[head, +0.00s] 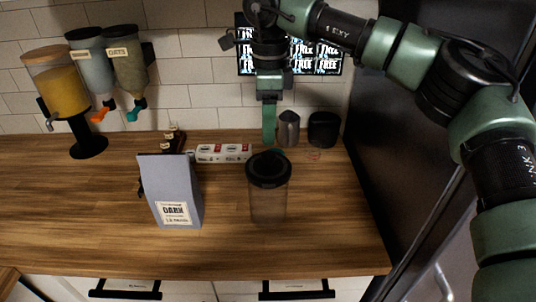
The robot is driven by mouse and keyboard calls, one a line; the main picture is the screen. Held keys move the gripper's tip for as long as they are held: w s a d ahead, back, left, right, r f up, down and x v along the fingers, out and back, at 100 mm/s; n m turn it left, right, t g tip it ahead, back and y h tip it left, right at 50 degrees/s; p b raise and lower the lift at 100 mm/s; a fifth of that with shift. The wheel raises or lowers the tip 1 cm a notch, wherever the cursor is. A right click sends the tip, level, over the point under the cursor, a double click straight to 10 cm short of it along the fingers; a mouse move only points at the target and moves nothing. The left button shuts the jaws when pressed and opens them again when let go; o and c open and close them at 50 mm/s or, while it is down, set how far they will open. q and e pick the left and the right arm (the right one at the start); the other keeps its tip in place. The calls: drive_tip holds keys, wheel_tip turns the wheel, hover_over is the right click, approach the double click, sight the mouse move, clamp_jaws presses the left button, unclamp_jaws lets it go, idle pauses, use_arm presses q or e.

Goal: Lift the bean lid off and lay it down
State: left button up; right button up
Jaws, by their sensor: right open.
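The bean container (268,203) is a clear brownish cylinder standing upright on the wooden counter, right of the grey bag. Its round black lid (268,170) sits on top. My right gripper (269,140) points down, just above or behind the lid's far edge in the picture. It is open with nothing seen in it. I see its green fingers nearly edge-on, so the gap between them is hidden. I cannot tell whether they touch the lid. My left gripper is not in view.
A grey DARK coffee bag (174,190) stands left of the container. A power strip (223,153), a grey pitcher (289,129) and a black canister (323,129) are behind. A yellow drink dispenser (57,93) stands at left. Counter (325,220) right of the container is clear.

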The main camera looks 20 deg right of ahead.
sight(268, 154)
drive_tip(key=shift+d, duration=0.3)
drive_tip(key=f+p, duration=0.1)
drive_tip(key=s+a+f+p, duration=0.1)
drive_tip(key=shift+s+f, duration=0.15)
drive_tip(key=shift+f, duration=0.2)
drive_tip(key=f, duration=0.1)
drive_tip(key=w+f+p, duration=0.1)
drive_tip(key=f, duration=0.1)
drive_tip(key=shift+d, duration=0.2)
drive_tip(key=shift+f, duration=0.55)
drive_tip(key=shift+a, duration=0.1)
drive_tip(key=c, duration=1)
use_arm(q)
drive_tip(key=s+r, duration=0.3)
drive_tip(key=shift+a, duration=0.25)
use_arm(e)
clamp_jaws()
